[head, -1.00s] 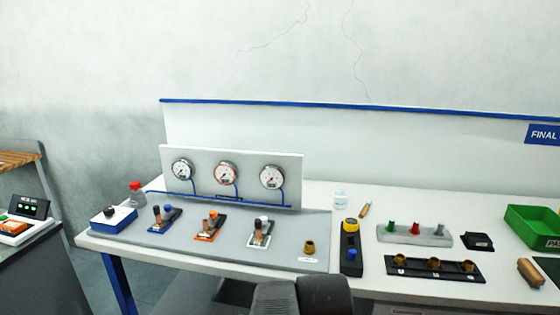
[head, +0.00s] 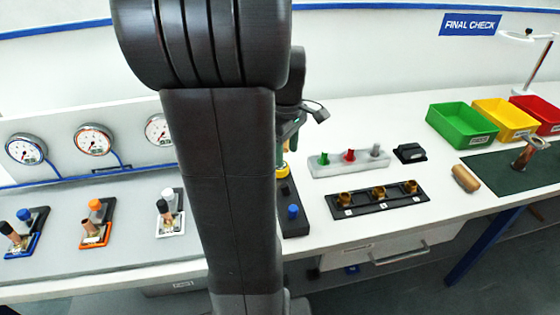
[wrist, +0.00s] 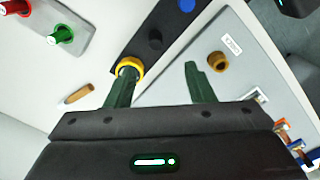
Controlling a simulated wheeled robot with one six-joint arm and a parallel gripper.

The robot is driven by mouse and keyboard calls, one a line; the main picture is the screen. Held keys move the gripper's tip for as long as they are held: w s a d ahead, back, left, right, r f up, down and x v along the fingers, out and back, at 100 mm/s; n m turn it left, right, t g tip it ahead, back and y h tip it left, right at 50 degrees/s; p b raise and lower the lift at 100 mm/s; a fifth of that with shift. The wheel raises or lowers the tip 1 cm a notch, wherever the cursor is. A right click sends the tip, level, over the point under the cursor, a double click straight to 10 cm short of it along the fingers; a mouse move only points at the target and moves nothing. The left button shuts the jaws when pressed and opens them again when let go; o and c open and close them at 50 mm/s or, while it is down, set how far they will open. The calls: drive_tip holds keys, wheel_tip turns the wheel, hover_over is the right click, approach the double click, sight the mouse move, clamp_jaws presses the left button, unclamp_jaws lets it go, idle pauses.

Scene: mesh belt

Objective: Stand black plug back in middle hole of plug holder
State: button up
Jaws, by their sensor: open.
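A dark strip (head: 293,228), which seems to be the plug holder, lies on the bench with a yellow ring-shaped piece (head: 283,172) at its far end and a blue plug (head: 293,211) at its near end. Between them a round black shape (wrist: 155,40) shows in the wrist view; I cannot tell whether it is the black plug or an empty hole. My gripper (wrist: 155,85) is open and empty, its left green finger overlapping the yellow piece (wrist: 130,68) in that view. In the head view my arm hides most of my gripper (head: 292,133).
A grey block (head: 335,171) holds green, red and grey plugs. A black rack (head: 362,207) with brass fittings lies to the strip's right. A black box (head: 409,153), a wooden cylinder (head: 465,178) and a green bin (head: 462,133) stand farther right. Gauges (head: 94,141) stand left.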

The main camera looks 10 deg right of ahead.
drive_tip(key=f, duration=0.8)
drive_tip(key=shift+w+d+f, duration=0.1)
drive_tip(key=shift+w+f, duration=0.1)
drive_tip(key=shift+w, duration=0.05)
drive_tip(key=shift+w+f+p, duration=0.15)
drive_tip(key=shift+f+p, duration=0.2)
drive_tip(key=shift+f, duration=0.95)
drive_tip(key=shift+w+f+p, duration=0.1)
drive_tip(key=shift+f+p, duration=0.25)
drive_tip(key=shift+f, duration=0.95)
clamp_jaws()
